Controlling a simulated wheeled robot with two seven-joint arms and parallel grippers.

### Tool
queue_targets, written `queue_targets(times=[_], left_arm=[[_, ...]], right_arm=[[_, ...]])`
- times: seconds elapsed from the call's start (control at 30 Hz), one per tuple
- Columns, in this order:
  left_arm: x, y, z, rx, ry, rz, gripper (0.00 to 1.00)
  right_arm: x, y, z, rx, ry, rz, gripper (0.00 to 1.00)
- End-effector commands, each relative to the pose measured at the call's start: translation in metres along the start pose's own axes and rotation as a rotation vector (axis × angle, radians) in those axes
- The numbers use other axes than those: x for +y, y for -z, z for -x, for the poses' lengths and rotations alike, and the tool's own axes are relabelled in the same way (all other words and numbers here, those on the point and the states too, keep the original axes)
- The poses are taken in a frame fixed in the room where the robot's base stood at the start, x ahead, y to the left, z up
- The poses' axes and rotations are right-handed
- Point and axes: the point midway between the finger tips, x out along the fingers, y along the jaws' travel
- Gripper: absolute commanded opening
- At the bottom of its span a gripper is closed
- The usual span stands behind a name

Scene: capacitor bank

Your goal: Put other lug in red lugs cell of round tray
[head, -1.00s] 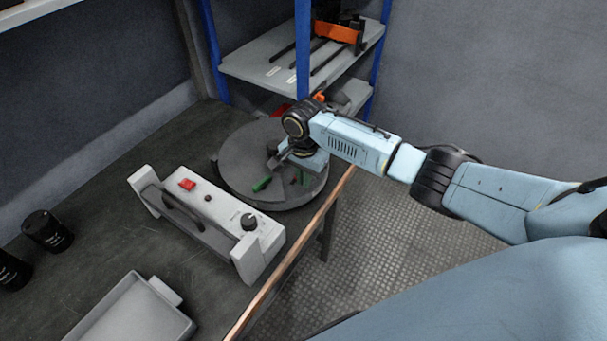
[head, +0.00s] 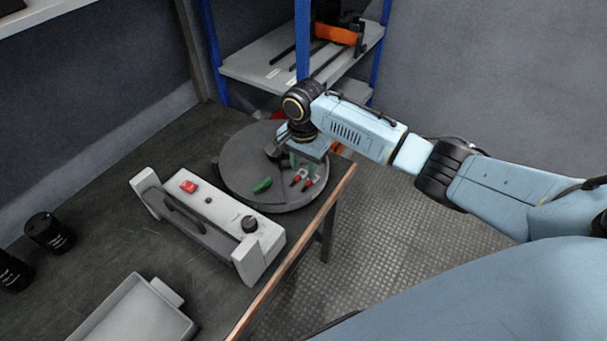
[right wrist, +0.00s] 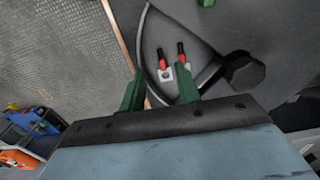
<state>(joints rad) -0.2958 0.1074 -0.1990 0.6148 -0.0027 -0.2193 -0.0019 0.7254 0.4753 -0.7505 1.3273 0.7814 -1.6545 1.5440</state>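The round grey tray (head: 235,180) stands on the dark bench. Two red lugs (head: 302,181) with black ends and pale metal tongues lie side by side in one of its cells, near the rim. In the right wrist view both red lugs (right wrist: 172,62) lie beyond the fingertips, apart from them. My right gripper (head: 303,163) is above the tray; its green fingers (right wrist: 162,85) are spread with nothing between them. A green piece (head: 262,185) lies in another cell and shows partly in the wrist view (right wrist: 206,3). My left gripper is out of view.
A white device with a red switch and black knob (head: 249,223) stands left of the tray. A pale bin (head: 130,310) is at the front and black cylinders (head: 48,231) at the left. The bench's wooden edge (head: 290,255) runs close beside the tray. A blue-post shelf (head: 302,45) stands behind.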

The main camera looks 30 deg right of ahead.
Motion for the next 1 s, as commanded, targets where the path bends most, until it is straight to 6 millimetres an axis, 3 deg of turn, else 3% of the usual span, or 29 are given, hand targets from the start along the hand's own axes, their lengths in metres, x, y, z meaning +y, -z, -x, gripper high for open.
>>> queue_targets(times=[0.03,0.2,0.4,1.0], left_arm=[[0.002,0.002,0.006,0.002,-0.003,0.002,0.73],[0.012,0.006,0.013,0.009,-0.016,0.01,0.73],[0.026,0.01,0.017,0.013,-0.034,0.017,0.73],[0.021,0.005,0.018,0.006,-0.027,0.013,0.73]], right_arm=[[-0.001,0.0,0.016,0.001,0.003,0.001,0.33],[0.0,0.0,0.05,0.0,0.002,0.002,0.33],[0.0,0.0,0.072,-0.001,0.001,0.001,0.33],[0.0,0.0,0.076,-0.001,-0.001,0.0,0.33]])
